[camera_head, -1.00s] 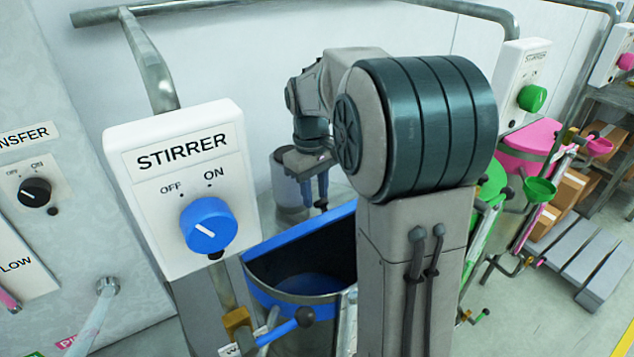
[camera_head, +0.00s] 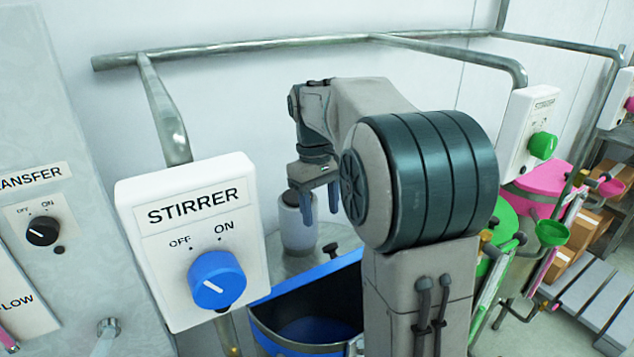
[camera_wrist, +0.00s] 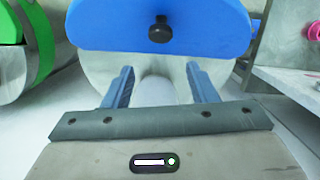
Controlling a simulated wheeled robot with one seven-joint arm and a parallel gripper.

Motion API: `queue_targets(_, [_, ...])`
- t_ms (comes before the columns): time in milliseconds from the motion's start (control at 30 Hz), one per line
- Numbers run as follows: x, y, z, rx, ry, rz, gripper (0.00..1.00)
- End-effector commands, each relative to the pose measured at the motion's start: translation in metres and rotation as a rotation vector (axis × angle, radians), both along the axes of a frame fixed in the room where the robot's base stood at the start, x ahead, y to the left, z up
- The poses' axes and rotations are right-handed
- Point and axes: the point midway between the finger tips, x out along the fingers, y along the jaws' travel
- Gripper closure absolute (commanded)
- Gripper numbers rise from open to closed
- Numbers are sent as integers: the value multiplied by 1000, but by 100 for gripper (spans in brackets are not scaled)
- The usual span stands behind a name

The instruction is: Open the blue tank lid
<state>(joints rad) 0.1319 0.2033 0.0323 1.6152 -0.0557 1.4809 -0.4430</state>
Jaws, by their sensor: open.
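The blue tank (camera_head: 262,330) stands at the lower middle of the head view, its dark inside showing through an opening at the front. The blue lid (camera_wrist: 100,25) fills the top of the wrist view, with a black knob (camera_wrist: 159,30) near its curved edge. The knob also shows in the head view (camera_head: 330,250), behind a straight blue edge. How far the lid is tilted is hard to tell. My gripper (camera_head: 320,215) is open and empty, above and behind the knob, apart from it. In the wrist view its fingers (camera_wrist: 159,70) point toward the lid.
A white stirrer box (camera_head: 195,240) with a blue dial stands at the left front. A pale cylinder (camera_head: 298,235) stands behind my gripper. Green and pink tanks (camera_head: 545,180) and a second stirrer box (camera_head: 530,140) are to the right. Pipes run along the wall.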

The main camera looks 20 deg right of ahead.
Motion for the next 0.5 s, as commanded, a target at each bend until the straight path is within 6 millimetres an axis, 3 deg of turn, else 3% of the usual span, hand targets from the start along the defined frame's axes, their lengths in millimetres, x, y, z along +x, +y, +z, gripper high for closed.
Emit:
queue_targets(200, [8,2,42,0,-2,2,48])
queue_targets(500, [11,4,69,-1,1,2,48])
